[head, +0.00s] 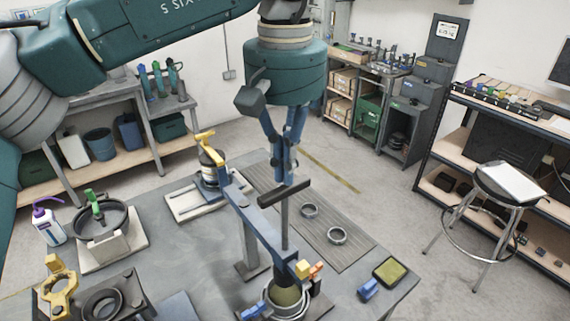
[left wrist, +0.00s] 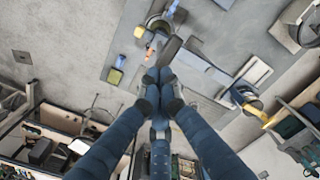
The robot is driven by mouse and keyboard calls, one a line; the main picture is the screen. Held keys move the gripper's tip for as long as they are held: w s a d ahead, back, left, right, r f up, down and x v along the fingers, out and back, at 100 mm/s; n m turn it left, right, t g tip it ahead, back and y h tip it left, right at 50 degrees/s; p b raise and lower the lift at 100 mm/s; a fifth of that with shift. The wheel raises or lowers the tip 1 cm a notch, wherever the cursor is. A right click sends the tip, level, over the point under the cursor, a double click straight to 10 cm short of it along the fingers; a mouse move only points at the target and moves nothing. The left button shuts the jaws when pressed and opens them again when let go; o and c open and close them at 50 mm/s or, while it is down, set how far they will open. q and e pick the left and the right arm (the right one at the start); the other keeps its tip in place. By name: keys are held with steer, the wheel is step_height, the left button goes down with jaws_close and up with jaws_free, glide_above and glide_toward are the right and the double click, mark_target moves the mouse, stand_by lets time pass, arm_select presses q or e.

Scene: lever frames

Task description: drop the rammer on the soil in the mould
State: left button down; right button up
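The rammer (head: 284,222) stands upright, with a dark crossbar handle on a thin grey rod. Its handle shows in the left wrist view (left wrist: 172,47). My left gripper (head: 283,178) points down with its blue fingertips close together at the handle's middle; it looks shut on the handle. Its fingers in the left wrist view (left wrist: 159,76) hide part of the handle. Below, the mould (head: 271,308) stands at the table's front, with olive-brown soil (head: 287,293) inside. The rammer's lower end is hard to make out. My right gripper is not in view.
A blue beam (head: 250,212) with yellow ends runs close beside the rod to the mould. A yellow-green sponge tray (head: 390,271) and a blue block (head: 369,288) are at the table's right edge.

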arm_select(q)
steer(key=shift+f, duration=0.1)
steer(key=shift+f+b, duration=0.8)
steer(key=shift+f, duration=0.45)
steer(key=shift+r, duration=0.1)
step_height(320, 180, up, 7)
steer(key=p, duration=0.7)
steer(key=shift+r, duration=0.1)
